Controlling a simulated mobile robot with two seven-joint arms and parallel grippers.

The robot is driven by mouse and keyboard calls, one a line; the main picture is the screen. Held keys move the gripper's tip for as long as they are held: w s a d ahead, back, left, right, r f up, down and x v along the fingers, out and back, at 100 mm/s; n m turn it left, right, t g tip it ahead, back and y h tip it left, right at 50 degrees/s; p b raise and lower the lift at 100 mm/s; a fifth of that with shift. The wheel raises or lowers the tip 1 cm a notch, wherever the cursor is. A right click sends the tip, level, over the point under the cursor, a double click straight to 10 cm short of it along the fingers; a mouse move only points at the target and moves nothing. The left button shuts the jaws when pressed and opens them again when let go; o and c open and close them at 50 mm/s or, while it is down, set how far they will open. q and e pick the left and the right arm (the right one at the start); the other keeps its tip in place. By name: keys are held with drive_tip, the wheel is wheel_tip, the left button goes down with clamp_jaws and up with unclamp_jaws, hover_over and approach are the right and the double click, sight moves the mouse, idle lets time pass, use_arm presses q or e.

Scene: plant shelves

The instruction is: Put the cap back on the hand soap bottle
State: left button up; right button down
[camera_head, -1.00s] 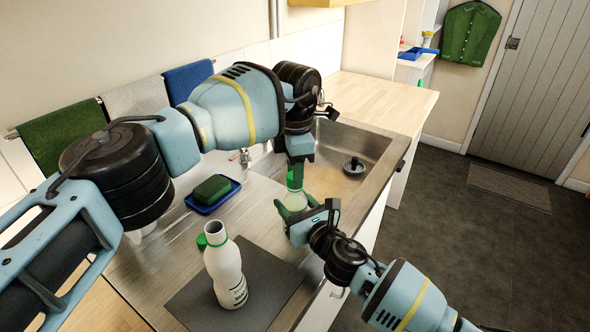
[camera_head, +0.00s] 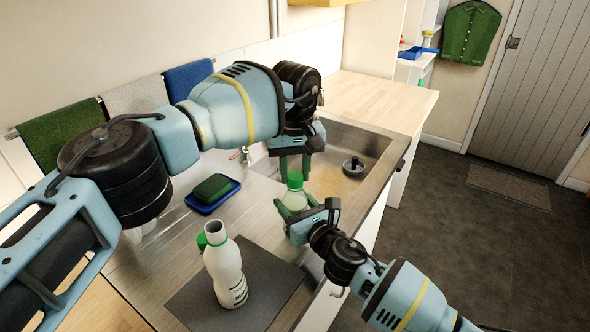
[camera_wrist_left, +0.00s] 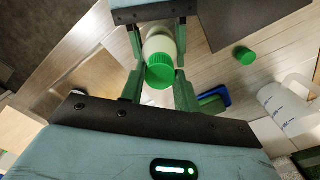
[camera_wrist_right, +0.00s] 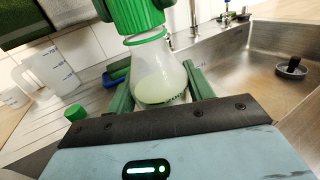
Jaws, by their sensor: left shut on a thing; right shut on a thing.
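A translucent bottle with pale contents (camera_head: 292,200) stands upright in my right gripper (camera_head: 300,222), whose fingers are shut around its body, as the right wrist view shows (camera_wrist_right: 160,85). A green cap (camera_head: 295,181) sits at the top of its neck; whether it is fully seated I cannot tell. The cap also fills the gap between the fingers of my left gripper (camera_wrist_left: 158,85), which is shut on it from above. A second, white labelled bottle (camera_head: 227,272) stands open on a dark mat, with a loose green cap (camera_head: 202,242) beside it.
The dark mat (camera_head: 190,305) lies on the steel drainer. A blue dish with a green sponge (camera_head: 212,187) lies behind it. The sink (camera_head: 340,150), with a black plug, is at the back right. A white jug (camera_wrist_left: 285,100) shows in the left wrist view.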

use_arm(q)
drive_tip(key=m, duration=0.9)
drive_tip(key=shift+m, duration=0.3)
drive_tip(key=o, duration=0.9)
